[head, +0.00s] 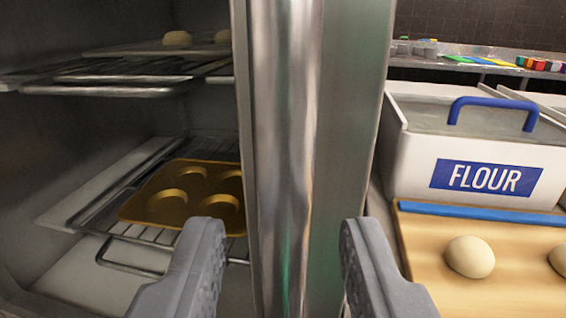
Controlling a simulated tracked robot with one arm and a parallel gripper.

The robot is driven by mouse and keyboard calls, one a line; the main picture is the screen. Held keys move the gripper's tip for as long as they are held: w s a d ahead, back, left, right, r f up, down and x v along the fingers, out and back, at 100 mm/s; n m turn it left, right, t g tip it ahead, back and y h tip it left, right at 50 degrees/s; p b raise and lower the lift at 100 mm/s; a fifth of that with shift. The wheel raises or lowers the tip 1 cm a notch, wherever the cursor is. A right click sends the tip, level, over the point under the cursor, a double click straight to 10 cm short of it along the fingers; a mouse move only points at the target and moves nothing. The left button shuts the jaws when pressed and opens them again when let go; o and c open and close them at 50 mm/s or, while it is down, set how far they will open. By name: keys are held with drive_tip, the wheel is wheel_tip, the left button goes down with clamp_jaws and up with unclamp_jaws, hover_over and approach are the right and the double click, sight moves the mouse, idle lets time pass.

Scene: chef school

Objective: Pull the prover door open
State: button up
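The prover (60,130) is at the left, and its dark inside with racks shows. A tall vertical steel piece (345,110) with a rounded, bar-like front edge (282,120) stands in the middle. It looks like the prover door seen nearly edge-on, but I cannot tell it surely from the frame. My gripper (282,235) is open. One finger shows to the left of the steel bar and one to the right, with the bar between them in the picture. I see no contact; how far ahead the bar is, I cannot tell.
Inside the prover are wire racks, a golden moulded tray (180,205) and dough balls (177,39) on the upper shelf. At the right stand a white flour bin (412,160) with a blue handle and a wooden board (430,280) with dough balls (470,256).

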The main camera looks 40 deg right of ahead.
sight(281, 246)
drive_tip(key=shift+x, duration=1.6)
